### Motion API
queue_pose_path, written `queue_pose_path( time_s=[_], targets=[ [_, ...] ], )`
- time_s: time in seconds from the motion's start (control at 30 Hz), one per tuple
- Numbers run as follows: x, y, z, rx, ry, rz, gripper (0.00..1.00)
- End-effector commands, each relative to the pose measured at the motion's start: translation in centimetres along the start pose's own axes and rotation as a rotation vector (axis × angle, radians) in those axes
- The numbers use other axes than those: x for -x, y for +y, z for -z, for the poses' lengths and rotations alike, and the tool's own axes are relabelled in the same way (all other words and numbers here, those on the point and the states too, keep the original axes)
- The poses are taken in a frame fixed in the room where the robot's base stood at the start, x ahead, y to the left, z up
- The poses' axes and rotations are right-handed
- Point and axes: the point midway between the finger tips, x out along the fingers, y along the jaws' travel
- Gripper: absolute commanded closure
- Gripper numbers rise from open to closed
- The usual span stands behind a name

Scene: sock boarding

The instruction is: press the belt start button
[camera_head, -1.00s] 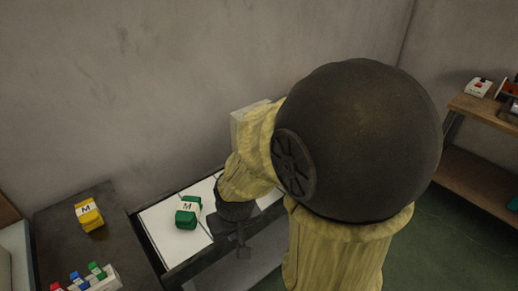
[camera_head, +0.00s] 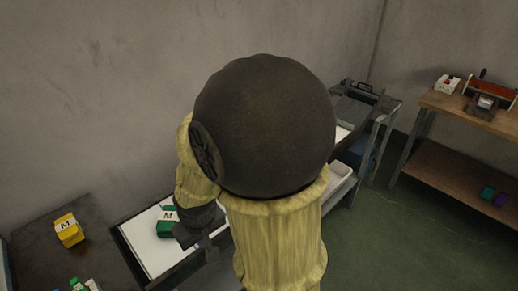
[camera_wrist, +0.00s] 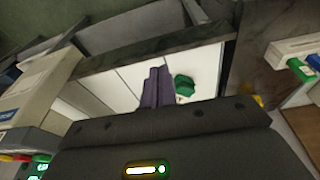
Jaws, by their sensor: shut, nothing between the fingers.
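The belt (camera_head: 142,240) has white panels and runs along the wall; its panels also show in the wrist view (camera_wrist: 118,88). A green packet marked M (camera_head: 167,224) lies on it, and shows in the wrist view (camera_wrist: 184,86). My gripper (camera_head: 208,250) is shut and empty over the belt beside the packet; its fingers show in the wrist view (camera_wrist: 157,72). At the left of the wrist view is a grey box (camera_wrist: 35,92), with red, yellow and bright green pieces (camera_wrist: 40,160) below it, cut by the frame edge. I cannot tell whether one is the start button.
A yellow packet marked M (camera_head: 69,230) lies on the dark table (camera_head: 45,258) at left. A wooden bench (camera_head: 440,103) with a red-and-white box (camera_head: 447,84) stands at right. My arm hides the middle of the belt. The green floor between is open.

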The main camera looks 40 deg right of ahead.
Motion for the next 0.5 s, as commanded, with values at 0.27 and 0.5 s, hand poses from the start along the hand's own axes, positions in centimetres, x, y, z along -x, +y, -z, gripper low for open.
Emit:
queue_pose_path(
  time_s=[0.27,0.5],
  targets=[
    [2.4,5.8,4.3,0.115,-0.058,-0.126,1.00],
    [3.9,11.8,6.9,0.273,-0.125,-0.266,1.00]
  ],
)
